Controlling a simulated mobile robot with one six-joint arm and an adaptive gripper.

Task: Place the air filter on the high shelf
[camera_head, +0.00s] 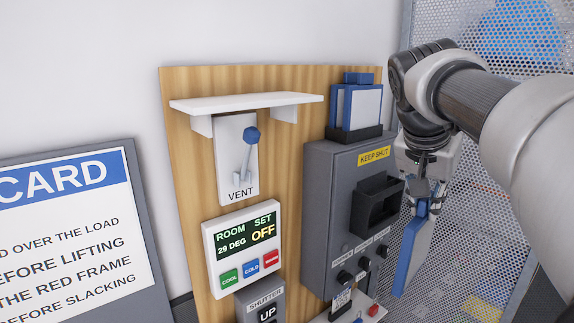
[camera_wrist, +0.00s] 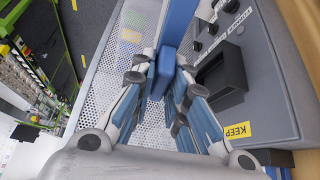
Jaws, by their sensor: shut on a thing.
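My gripper (camera_head: 427,198) is at the right, shut on a blue-edged flat panel, the air filter (camera_head: 412,252), which hangs below the fingers beside the grey cabinet. In the wrist view the fingers (camera_wrist: 158,90) close on a blue tab at the top of the filter (camera_wrist: 179,25). The white high shelf (camera_head: 247,102) is on the wooden board, to the left of my gripper and higher. Its visible top is bare. A second blue-framed white panel (camera_head: 362,106) stands upright in a black holder on top of the cabinet.
The grey cabinet (camera_head: 318,215) with a black pocket (camera_head: 377,203) and knobs juts out between my gripper and the shelf. A vent lever (camera_head: 246,150) sits below the shelf. A perforated metal screen (camera_head: 474,215) is behind my arm. Open wall lies above the shelf.

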